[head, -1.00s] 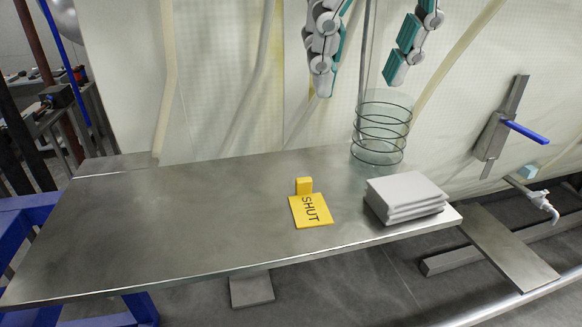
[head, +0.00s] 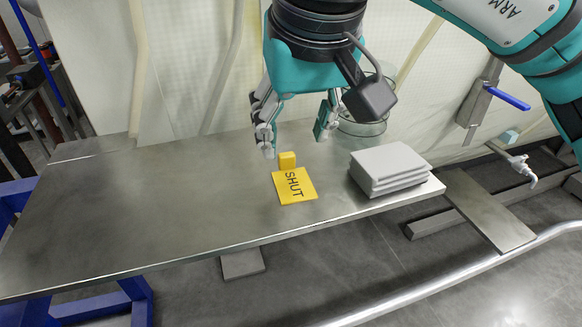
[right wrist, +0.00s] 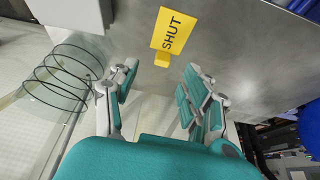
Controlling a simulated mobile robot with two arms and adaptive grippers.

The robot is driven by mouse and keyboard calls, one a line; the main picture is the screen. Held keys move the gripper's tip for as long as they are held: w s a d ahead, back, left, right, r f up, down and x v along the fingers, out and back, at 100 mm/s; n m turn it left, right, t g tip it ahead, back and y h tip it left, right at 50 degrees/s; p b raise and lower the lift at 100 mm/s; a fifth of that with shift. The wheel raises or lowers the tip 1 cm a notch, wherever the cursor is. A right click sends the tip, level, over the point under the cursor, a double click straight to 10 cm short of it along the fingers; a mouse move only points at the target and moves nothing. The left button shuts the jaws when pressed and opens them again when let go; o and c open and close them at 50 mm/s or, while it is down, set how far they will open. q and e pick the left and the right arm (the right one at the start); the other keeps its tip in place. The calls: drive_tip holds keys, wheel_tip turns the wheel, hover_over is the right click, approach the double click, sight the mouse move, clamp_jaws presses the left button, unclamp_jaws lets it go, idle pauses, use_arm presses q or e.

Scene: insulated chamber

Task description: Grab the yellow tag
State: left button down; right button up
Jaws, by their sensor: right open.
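The yellow tag (head: 295,186), marked "SHUT", lies flat on the metal table with a small upright yellow block (head: 287,160) at its back edge. My right gripper (head: 295,143) is open and empty, its fingers spread above the table just behind the tag. In the right wrist view, the tag (right wrist: 173,30) lies beyond the open fingertips (right wrist: 162,78), with its block (right wrist: 162,60) nearest the gap between them. No contact with the tag shows. My left gripper is in neither view.
A stack of grey folded cloths or pads (head: 388,167) sits right of the tag. A wire-ringed glass cylinder (head: 362,128) stands behind, partly hidden by my right gripper. The metal table (head: 150,215) is clear to the left. A pale padded wall (head: 185,70) rises behind the table.

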sight(287, 155)
drive_tip(key=p+x, duration=0.1)
drive_tip(key=x, duration=0.1)
drive_tip(key=p+x, duration=0.1)
drive_tip(key=x, duration=0.1)
drive_tip(key=shift+w+a+f, duration=0.2)
drive_tip(key=shift+a+f, duration=0.05)
drive_tip(key=shift+f, duration=0.25)
drive_tip(key=c, duration=0.6)
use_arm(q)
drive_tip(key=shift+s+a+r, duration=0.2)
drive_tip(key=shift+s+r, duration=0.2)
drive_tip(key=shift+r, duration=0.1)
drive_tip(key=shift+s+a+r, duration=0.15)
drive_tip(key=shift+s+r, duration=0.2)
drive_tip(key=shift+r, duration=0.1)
use_arm(e)
drive_tip(key=shift+c, duration=0.2)
